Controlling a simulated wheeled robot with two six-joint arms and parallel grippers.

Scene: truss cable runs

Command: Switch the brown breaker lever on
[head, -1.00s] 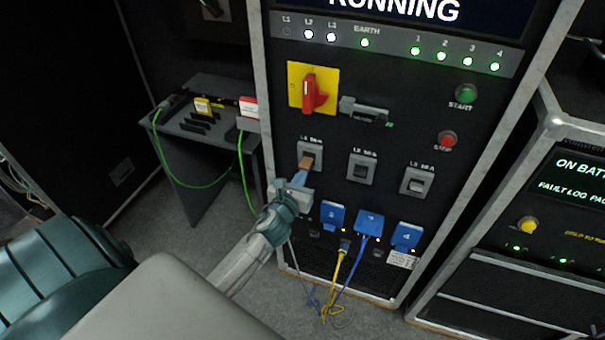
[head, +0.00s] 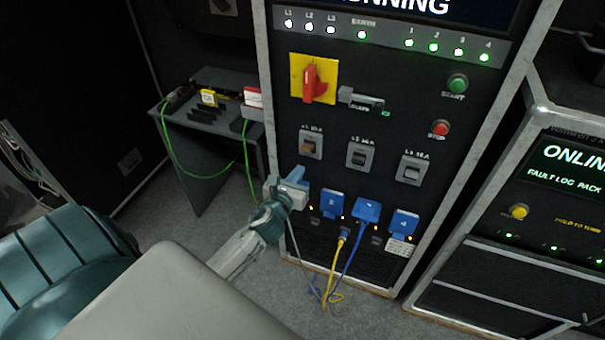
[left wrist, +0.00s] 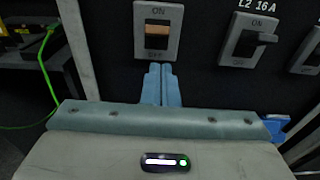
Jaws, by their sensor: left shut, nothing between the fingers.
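The brown breaker lever (head: 307,148) sits in the grey leftmost breaker housing on the black panel. The L1 lamp (head: 288,23) is lit, like L2 and L3. My left gripper (head: 297,174) is shut and empty, just below the breaker and apart from the lever. Its light blue fingers (left wrist: 160,80) are pressed together below the housing in the left wrist view. My right gripper is not in view.
Two more breakers (head: 360,156) (head: 411,170) stand to the right. Blue sockets (head: 367,210) with yellow and blue cables are below. A red rotary switch (head: 313,84) is above. A neighbouring cabinet screen (head: 575,163) reads ONLINE. A small dark table (head: 212,140) is left.

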